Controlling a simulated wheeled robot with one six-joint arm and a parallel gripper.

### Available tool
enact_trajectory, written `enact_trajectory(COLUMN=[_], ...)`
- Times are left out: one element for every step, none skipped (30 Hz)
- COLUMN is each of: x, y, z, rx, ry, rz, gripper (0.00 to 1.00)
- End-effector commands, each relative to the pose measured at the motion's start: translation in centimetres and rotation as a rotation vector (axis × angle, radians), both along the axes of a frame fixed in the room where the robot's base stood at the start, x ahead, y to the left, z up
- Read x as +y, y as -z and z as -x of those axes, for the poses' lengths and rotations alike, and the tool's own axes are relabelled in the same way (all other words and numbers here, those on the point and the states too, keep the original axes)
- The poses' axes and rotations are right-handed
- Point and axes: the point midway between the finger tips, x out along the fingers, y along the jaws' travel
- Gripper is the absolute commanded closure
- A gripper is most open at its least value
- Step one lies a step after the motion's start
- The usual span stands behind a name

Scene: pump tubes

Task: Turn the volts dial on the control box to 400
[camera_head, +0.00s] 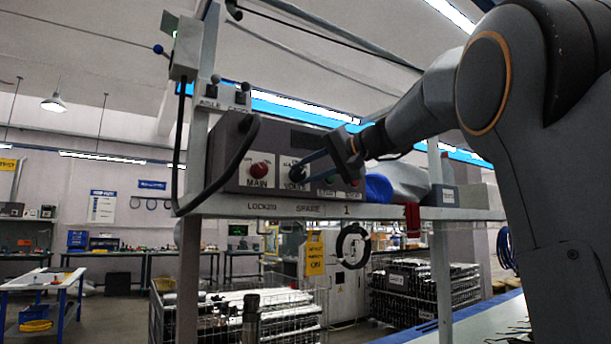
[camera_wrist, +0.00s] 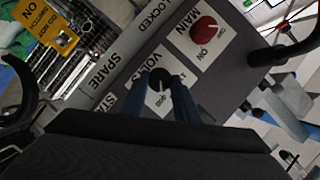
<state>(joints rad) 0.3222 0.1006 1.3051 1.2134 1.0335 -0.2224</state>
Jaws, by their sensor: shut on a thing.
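The grey control box (camera_head: 228,155) sits on a shelf, and its front panel also shows in the wrist view (camera_wrist: 225,85). Its volts dial (camera_wrist: 159,76) is a small black knob on a white plate marked VOLTS. A light mark shows on the dial's lower side in the wrist view, but the exact setting is too small to read for sure. My gripper (camera_wrist: 159,88) has its two blue fingers shut on the dial, one on each side. In the head view my gripper (camera_head: 304,162) reaches the box from the right and partly covers the dial (camera_head: 297,173).
A red MAIN knob (camera_head: 261,169) is left of the dial, with START and STOP labels to the right. A thick black cable (camera_head: 222,180) loops at the box's left end. A blue object (camera_head: 378,188) lies on the shelf right of the box. A LOCKED SPARE label (camera_head: 284,208) marks the shelf edge.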

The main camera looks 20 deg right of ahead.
Motion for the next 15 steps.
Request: enact_trajectory(x=[-0.01,-0.01,0.0,0.0,0.0,0.0,0.01,0.01,0.01,0.0,0.0,0.01,0.0,0.0,0.02], y=[0.11,0.1,0.11,0.09,0.09,0.1,0.09,0.09,0.08,0.07,0.07,0.08,0.07,0.07,0.08], z=[-0.02,-0.01,-0.01,-0.01,-0.01,0.0,0.0,0.0,0.0,0.0,0.0,0.0,0.0,0.0,0.0], rx=[0.003,0.005,0.006,0.006,0.007,0.007,0.007,0.007,0.007,0.007,0.007,0.007,0.006,0.006,0.006], ry=[0.0,0.0,0.0,0.0,0.0,0.0,0.0,-0.001,-0.001,-0.001,0.0,-0.001,-0.001,-0.001,-0.001], rz=[-0.006,-0.009,-0.012,-0.015,-0.015,-0.015,-0.017,-0.017,-0.017,-0.017,-0.017,-0.016,-0.016,-0.016,-0.016], gripper=[0.95,0.95,0.95,0.95,0.95,0.95,0.95,0.95,0.95,0.95,0.95,0.95,0.95,0.95,0.69])
